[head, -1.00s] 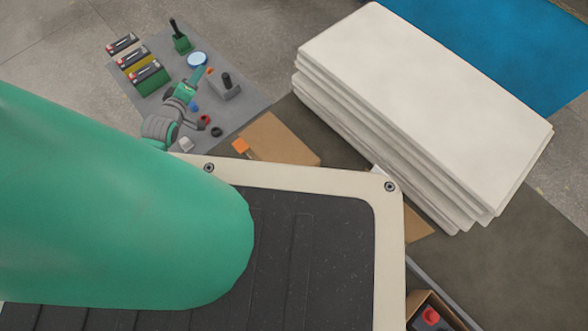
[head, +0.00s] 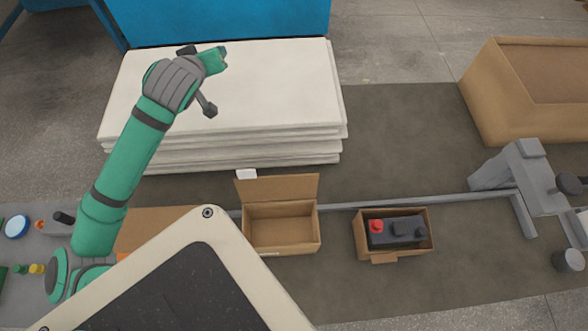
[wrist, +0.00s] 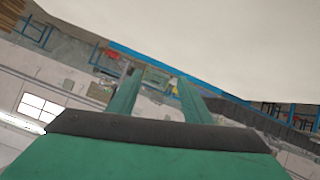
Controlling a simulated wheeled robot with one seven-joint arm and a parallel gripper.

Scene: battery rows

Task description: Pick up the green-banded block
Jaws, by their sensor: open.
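The green-banded block cannot be made out in the frames from now; only a small green piece (head: 3,272) shows at the left edge of the head view, too cut off to identify. My gripper (head: 218,58) is raised in front of the white stack of boards, far from that left edge. In the wrist view my gripper (wrist: 157,80) has its two green fingers spread apart, with no held object visible between them. The wrist camera looks out across the room, not at any block.
The white stack (head: 230,100) stands behind my arm. An open empty carton (head: 282,232) and a carton (head: 374,252) holding a dark battery (head: 396,230) are on the dark mat. A grey stand (head: 535,180) and large cardboard box (head: 490,100) are at right.

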